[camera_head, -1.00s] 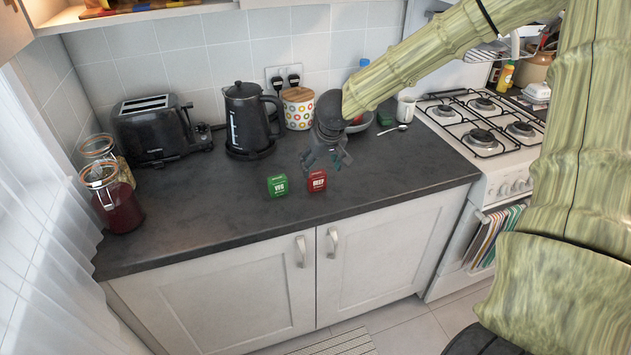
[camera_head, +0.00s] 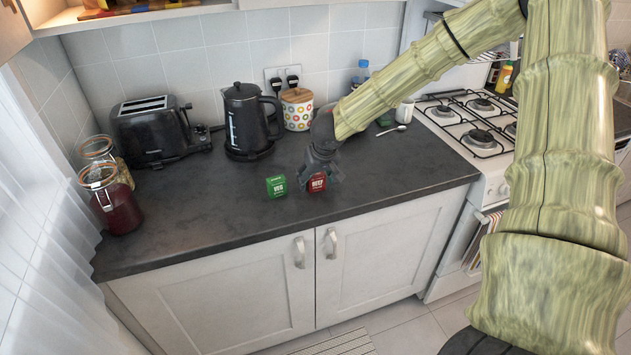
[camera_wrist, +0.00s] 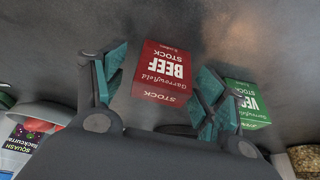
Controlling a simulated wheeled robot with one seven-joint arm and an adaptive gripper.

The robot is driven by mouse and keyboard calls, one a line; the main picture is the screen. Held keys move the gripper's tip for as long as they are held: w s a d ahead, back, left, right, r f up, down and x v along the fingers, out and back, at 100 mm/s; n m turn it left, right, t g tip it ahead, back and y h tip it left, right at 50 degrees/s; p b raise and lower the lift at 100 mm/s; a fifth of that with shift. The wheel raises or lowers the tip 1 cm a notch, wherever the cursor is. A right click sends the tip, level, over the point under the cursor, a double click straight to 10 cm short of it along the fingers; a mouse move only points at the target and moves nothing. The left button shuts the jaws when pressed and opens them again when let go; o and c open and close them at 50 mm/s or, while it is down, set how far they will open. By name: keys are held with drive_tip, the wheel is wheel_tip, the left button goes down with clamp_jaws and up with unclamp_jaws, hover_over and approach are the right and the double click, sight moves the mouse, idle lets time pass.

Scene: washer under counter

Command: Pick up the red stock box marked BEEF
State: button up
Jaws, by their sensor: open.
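The red stock box marked BEEF (camera_head: 317,182) stands on the dark worktop near its front edge. In the wrist view the red box (camera_wrist: 163,72) lies between the two teal-padded fingers, its lettering upside down. My gripper (camera_head: 321,178) is open and low over the box, with its fingers to either side; it also shows in the wrist view (camera_wrist: 160,95). In the wrist view, the right finger sits in the narrow space between the red box and a green box marked VEG (camera_wrist: 245,105). The green box (camera_head: 277,186) stands just left of the red one.
A black kettle (camera_head: 247,120), a dotted canister (camera_head: 297,110) and a black toaster (camera_head: 160,132) stand at the back. Two glass jars are at the left, the front one red (camera_head: 113,200). A gas hob (camera_head: 470,120) is at the right. Worktop left of the green box is clear.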

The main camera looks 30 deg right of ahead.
drive_tip(key=c, duration=1.1)
